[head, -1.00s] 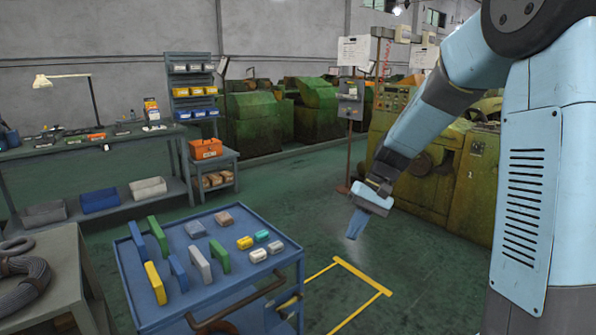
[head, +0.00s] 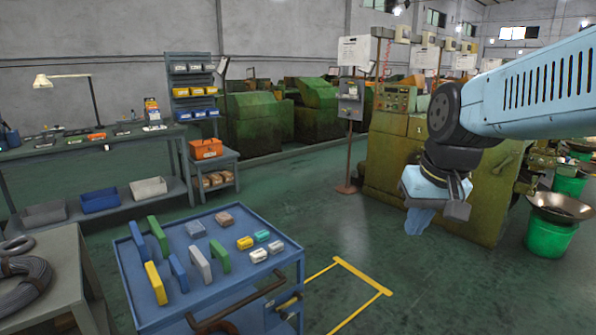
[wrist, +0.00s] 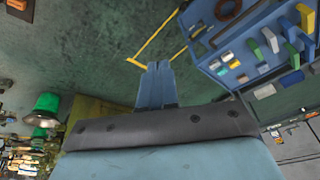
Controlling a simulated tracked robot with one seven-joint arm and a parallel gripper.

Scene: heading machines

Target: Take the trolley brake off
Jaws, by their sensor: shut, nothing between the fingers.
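The blue trolley (head: 215,300) stands at the lower left of the head view, with several coloured blocks on its top tray. A brown curved handle (head: 240,308) runs along its near side. A small part with a yellow tip (head: 288,302) sits at its right end, under the tray; I cannot tell whether it is the brake. The trolley also shows at the upper right of the wrist view (wrist: 228,72). My gripper (head: 418,222) is in the air to the right of the trolley, well apart from it. Its blue fingers (wrist: 157,85) are together and empty.
A yellow floor outline (head: 375,302) lies right of the trolley. A bench with coiled cable (head: 25,285) stands at the left. Green machines (head: 400,170) and a green bucket (head: 548,238) stand behind and right. The floor between is clear.

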